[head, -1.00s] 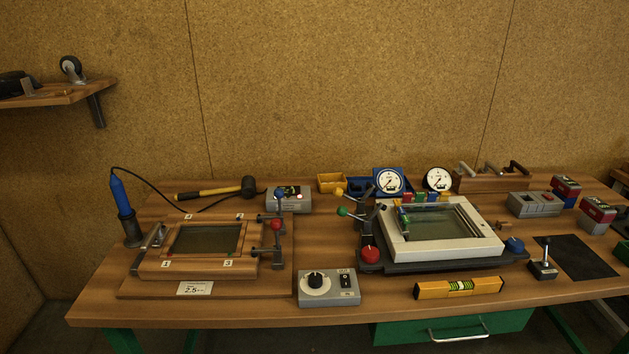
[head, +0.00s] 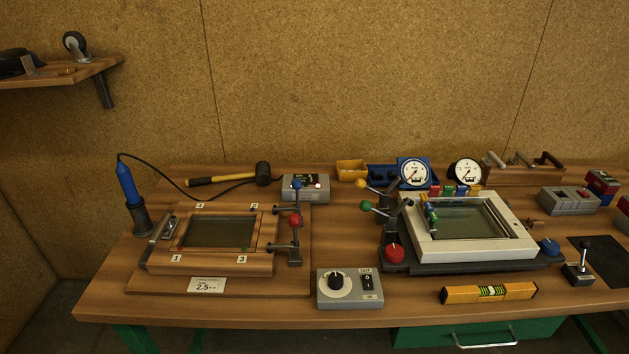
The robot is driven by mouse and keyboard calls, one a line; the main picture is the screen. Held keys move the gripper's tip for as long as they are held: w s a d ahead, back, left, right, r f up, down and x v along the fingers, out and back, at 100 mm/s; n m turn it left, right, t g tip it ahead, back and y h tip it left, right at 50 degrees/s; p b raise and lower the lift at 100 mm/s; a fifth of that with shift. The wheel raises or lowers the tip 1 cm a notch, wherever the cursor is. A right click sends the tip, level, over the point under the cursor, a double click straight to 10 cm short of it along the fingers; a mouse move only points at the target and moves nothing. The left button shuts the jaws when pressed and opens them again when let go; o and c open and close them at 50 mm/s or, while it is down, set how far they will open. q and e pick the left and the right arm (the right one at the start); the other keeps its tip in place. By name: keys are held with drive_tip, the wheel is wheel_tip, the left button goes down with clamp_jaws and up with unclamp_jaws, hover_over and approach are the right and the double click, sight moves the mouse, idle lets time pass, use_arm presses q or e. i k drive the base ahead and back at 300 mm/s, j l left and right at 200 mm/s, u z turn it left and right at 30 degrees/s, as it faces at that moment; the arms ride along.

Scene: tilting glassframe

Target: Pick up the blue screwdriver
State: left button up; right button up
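The blue screwdriver (head: 127,183) stands nearly upright, tilted slightly, in a dark holder (head: 142,218) at the left end of the workbench. A black cord (head: 160,172) runs from its top down to the bench and toward the grey box. Its lower tip is hidden inside the holder. Neither of my grippers shows in the head view.
A wooden frame fixture (head: 210,262) with a metal handle sits just right of the holder. A mallet (head: 228,177) lies behind it. A grey control box (head: 350,290) and a yellow level (head: 489,292) lie near the front edge. A wooden shelf (head: 60,74) hangs upper left.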

sight(134, 202)
drive_tip(key=i+j, duration=0.75)
drive_tip(key=j, duration=0.15)
